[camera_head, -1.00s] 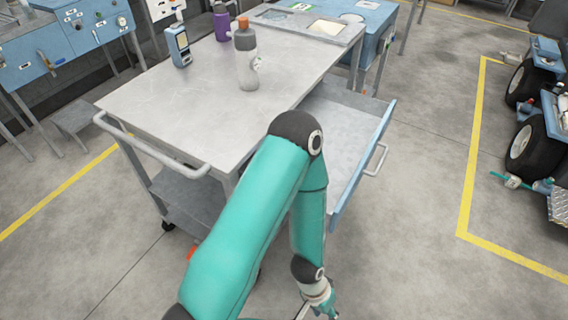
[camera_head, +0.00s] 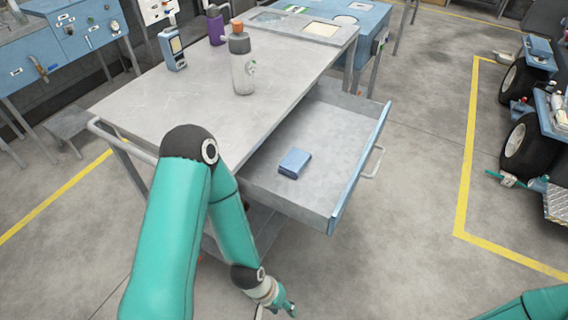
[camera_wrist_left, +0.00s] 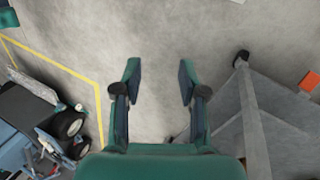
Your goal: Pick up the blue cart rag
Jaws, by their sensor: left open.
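The blue cart rag (camera_head: 294,163) is a small folded blue cloth lying flat in the open drawer (camera_head: 338,125) of the grey cart, near the drawer's front left part. My left gripper (camera_head: 279,309) is low in front of the cart, outside the drawer and well apart from the rag. In the left wrist view my left gripper (camera_wrist_left: 159,82) has its fingers spread with only bare floor between them, and the rag does not show there. My right gripper is not in view; only a piece of my right arm shows at the lower right.
A grey bottle with an orange cap (camera_head: 242,62), a purple bottle (camera_head: 216,25) and a handheld meter (camera_head: 173,49) stand on the cart top (camera_head: 180,105). The drawer's blue front (camera_head: 362,165) is a raised edge.

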